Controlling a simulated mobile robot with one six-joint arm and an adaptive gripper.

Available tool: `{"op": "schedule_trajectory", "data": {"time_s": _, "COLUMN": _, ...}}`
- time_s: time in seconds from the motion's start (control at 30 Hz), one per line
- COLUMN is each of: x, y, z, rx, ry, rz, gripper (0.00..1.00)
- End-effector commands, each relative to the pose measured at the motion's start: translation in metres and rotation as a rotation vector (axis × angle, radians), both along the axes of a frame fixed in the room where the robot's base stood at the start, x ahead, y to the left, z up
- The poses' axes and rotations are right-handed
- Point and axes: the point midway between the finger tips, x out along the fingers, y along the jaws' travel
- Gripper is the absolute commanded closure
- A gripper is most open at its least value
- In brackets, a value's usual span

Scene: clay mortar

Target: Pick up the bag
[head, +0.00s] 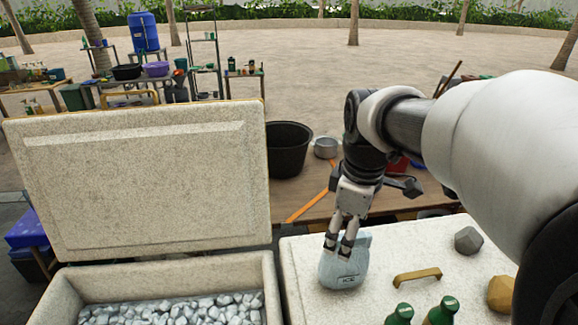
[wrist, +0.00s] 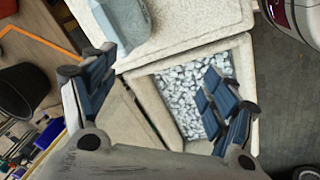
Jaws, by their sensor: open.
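The bag (head: 344,270) is pale blue-grey with a dark label that seems to read ICE. It stands on the closed, speckled, cream lid (head: 385,262) of the chest, near that lid's left edge. In the wrist view the bag (wrist: 124,22) shows at the top, cut off by the frame edge, beyond the left fingertip. My gripper (head: 341,243) points down at the bag's upper part in the head view, its fingers overlapping it there. In the wrist view its fingers (wrist: 158,82) are spread apart with nothing between them. Contact with the bag cannot be told.
Left of the bag, the chest's open compartment (head: 70,290) holds ice cubes (head: 170,310), its raised lid (head: 135,180) behind. Green-capped bottles (head: 443,310), a brass handle (head: 417,277), a grey stone (head: 467,240) and a tan stone (head: 500,294) are to the right. A black bucket (head: 288,150) stands behind.

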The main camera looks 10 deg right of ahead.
Motion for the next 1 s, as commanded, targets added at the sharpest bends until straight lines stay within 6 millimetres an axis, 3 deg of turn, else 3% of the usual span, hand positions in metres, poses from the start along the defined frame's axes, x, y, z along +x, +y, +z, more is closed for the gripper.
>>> {"op": "schedule_trajectory", "data": {"time_s": 0.03, "x": 0.021, "y": -0.008, "z": 0.002, "rx": -0.01, "ry": 0.032, "rz": 0.08, "gripper": 0.15}}
{"op": "schedule_trajectory", "data": {"time_s": 0.2, "x": 0.072, "y": -0.03, "z": -0.01, "rx": -0.033, "ry": 0.106, "rz": 0.355, "gripper": 0.03}}
{"op": "schedule_trajectory", "data": {"time_s": 0.4, "x": 0.105, "y": -0.047, "z": -0.03, "rx": -0.034, "ry": 0.154, "rz": 0.568, "gripper": 0.0}}
{"op": "schedule_trajectory", "data": {"time_s": 0.63, "x": 0.114, "y": -0.052, "z": -0.052, "rx": -0.033, "ry": 0.169, "rz": 0.639, "gripper": 0.0}}
{"op": "schedule_trajectory", "data": {"time_s": 1.0, "x": 0.113, "y": -0.052, "z": -0.131, "rx": -0.032, "ry": 0.17, "rz": 0.637, "gripper": 0.0}}
